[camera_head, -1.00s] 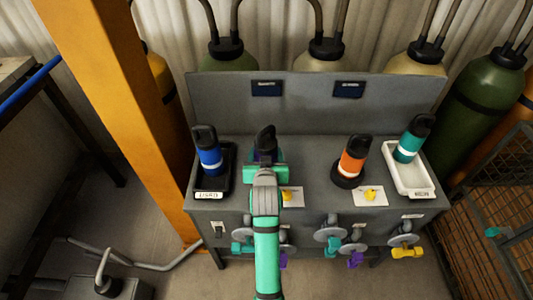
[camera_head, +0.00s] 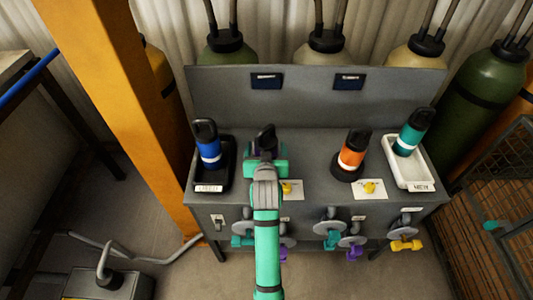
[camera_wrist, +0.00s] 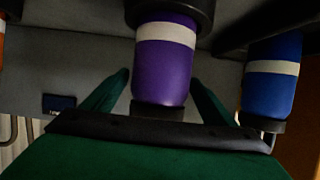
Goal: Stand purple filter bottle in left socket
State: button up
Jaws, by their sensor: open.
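The purple filter bottle (camera_wrist: 164,75), with a white band, stands upright in a black round base at the left of the bench. The wrist view shows it upside down, with that base (camera_wrist: 175,12) at the top edge. In the head view only its black cap (camera_head: 266,138) shows clearly above my gripper (camera_head: 266,166), which hides the body and the left socket. In the wrist view my gripper (camera_wrist: 161,88) is open, with one green finger on each side of the bottle. Whether the fingers touch it I cannot tell.
A blue bottle (camera_head: 208,146) stands in a black tray (camera_head: 228,172) close to the left. An orange bottle (camera_head: 353,152) stands in a black round socket (camera_head: 347,172). A teal bottle (camera_head: 409,134) stands in a white tray (camera_head: 424,171). A back panel (camera_head: 314,108) rises behind.

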jog(key=r+v, duration=0.1)
jog(key=v, duration=1.1)
jog(key=s+a+f, duration=0.1)
jog(key=s+f, duration=1.1)
jog(key=s, duration=0.4)
jog(key=s+d+t, duration=0.1)
jog(key=s, duration=2)
jog(key=shift+r+t, duration=0.3)
jog(key=shift+t, duration=0.1)
jog(key=shift+w+d, duration=0.1)
jog(key=shift+c, duration=0.6)
